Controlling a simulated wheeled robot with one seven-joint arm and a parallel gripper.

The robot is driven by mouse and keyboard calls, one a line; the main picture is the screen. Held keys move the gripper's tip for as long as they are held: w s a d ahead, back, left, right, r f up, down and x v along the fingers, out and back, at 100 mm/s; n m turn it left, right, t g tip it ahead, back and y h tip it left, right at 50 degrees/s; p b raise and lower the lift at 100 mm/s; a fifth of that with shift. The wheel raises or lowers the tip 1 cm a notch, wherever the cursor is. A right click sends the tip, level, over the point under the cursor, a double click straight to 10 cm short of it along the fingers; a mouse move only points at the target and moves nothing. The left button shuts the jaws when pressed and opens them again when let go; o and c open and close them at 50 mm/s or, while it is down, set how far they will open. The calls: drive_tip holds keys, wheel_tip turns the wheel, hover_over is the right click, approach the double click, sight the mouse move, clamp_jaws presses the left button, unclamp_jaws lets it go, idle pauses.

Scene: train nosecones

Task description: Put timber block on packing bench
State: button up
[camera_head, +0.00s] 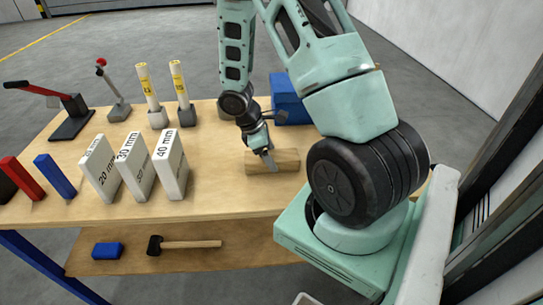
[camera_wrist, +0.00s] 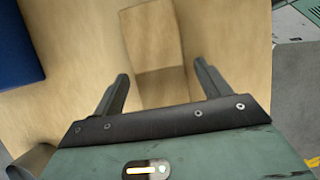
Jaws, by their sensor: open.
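The timber block (camera_head: 288,162) is a light brown wooden piece lying on the wooden top of the packing bench (camera_head: 225,198). My gripper (camera_head: 268,163) is low over the block, fingers pointing down at it. In the wrist view the block (camera_wrist: 153,40) lies ahead of and between the two fingers of my gripper (camera_wrist: 160,75). The fingers stand apart, with a gap on either side of the block. I cannot tell whether a finger touches it. The gripper partly covers the block in the head view.
White thickness blocks (camera_head: 172,166) stand left of my gripper. A blue box (camera_head: 290,98) is behind it. Two yellow-labelled cylinders (camera_head: 148,88), a red-handled tool (camera_head: 68,113) and a blue block (camera_head: 54,177) stand further left. A mallet (camera_head: 185,244) lies on the lower shelf.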

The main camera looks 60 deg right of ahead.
drive_tip(key=v, duration=1.1)
drive_tip(key=a+r+t, duration=0.1)
drive_tip(key=a+r, duration=0.2)
drive_tip(key=a, duration=0.7)
drive_tip(key=s+a+r+y, duration=0.1)
drive_tip(key=s+a+r, duration=0.1)
drive_tip(key=s+a, duration=0.3)
drive_tip(key=s+a+r+t+y, duration=0.1)
drive_tip(key=s+a, duration=0.4)
drive_tip(key=a, duration=0.6)
drive_tip(key=s+a+r+t+y, duration=0.1)
drive_tip(key=s+a+r, duration=0.2)
drive_tip(key=s+a, duration=0.2)
drive_tip(key=a, duration=0.3)
drive_tip(key=shift+r+y, duration=0.15)
drive_tip(key=shift+y, duration=0.15)
